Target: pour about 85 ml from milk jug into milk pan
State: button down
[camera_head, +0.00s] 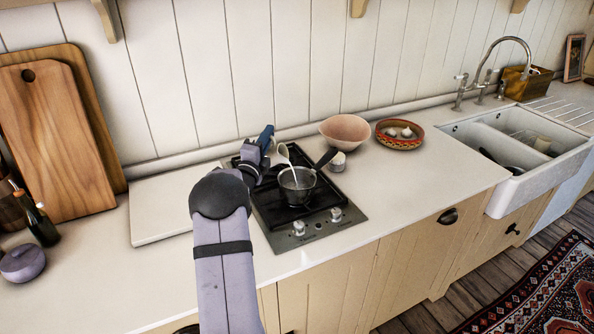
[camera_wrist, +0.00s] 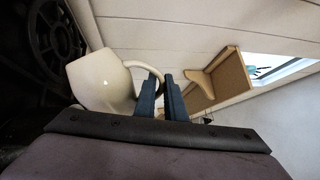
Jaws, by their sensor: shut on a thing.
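My gripper (camera_head: 266,138) is above the left of the hob, its blue jaws shut on the handle of the white milk jug (camera_head: 283,151). In the wrist view the jug (camera_wrist: 98,84) is strongly tilted, with its handle between the jaws (camera_wrist: 160,98). In the head view a thin white stream runs from the jug down into the milk pan (camera_head: 298,190). The pan is a small metal one standing on the hob, its dark handle pointing back right. The jug is just above and apart from it. The milk level inside either is not clear.
The black hob (camera_head: 340,197) has knobs at its front. A small white pot (camera_head: 338,163) stands close right of the pan. Behind are a pink bowl (camera_head: 344,130) and a terracotta dish (camera_head: 398,141) holding pale items. A white board (camera_head: 163,205) lies left. The right counter is clear.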

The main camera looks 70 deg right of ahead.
jog(key=shift+s+r+m+p, duration=0.45)
jog(key=shift+m+p, duration=0.1)
jog(key=shift+m, duration=0.25)
dwell(0.4)
jog(key=shift+s+r+m+g+b, duration=0.25)
jog(key=shift+s+m+b, duration=0.5)
jog(key=shift+b, duration=0.45)
jog(key=shift+s+r+m+g+b, duration=0.1)
jog(key=shift+s+m+g+b, duration=0.15)
jog(key=shift+s+m+b, duration=0.55)
